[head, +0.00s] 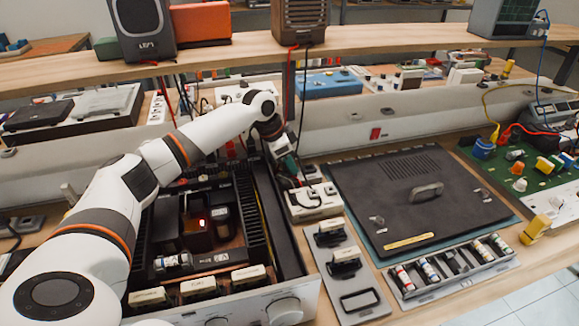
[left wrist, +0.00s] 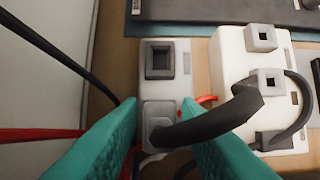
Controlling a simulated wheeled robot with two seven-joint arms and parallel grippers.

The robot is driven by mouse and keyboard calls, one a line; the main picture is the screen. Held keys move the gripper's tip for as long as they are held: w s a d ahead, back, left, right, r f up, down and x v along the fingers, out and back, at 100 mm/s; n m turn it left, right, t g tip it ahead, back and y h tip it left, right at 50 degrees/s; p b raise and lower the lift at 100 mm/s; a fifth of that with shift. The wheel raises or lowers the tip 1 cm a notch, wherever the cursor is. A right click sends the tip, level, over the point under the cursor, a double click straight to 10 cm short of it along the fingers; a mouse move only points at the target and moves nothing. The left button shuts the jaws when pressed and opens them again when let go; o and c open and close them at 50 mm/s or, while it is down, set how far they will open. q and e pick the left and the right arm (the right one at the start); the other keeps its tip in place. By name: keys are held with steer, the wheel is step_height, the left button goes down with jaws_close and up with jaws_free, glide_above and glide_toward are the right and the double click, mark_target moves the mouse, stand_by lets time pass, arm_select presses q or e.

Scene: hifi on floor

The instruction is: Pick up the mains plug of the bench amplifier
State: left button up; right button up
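The bench amplifier (head: 285,312) stands open-topped at the front left in the head view, with a silver front and knobs. To its right is a pale socket block (head: 318,205). In the left wrist view, a grey plug (left wrist: 160,122) with a thick dark cord sits on a light strip with one square empty socket above it. I cannot trace its cord to the amplifier. My left gripper (head: 287,172) points down behind the block. Its teal fingers (left wrist: 157,108) are apart, one on each side of the plug, with gaps showing. My right gripper is not in view.
A grey tray (head: 350,275) and a parts rack (head: 455,270) stand in front. A wooden shelf (head: 370,42) with speakers runs behind. In the left wrist view, a white block (left wrist: 230,65) and red and black leads crowd the plug.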

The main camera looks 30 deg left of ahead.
arm_select(q)
steer(key=c, duration=0.6)
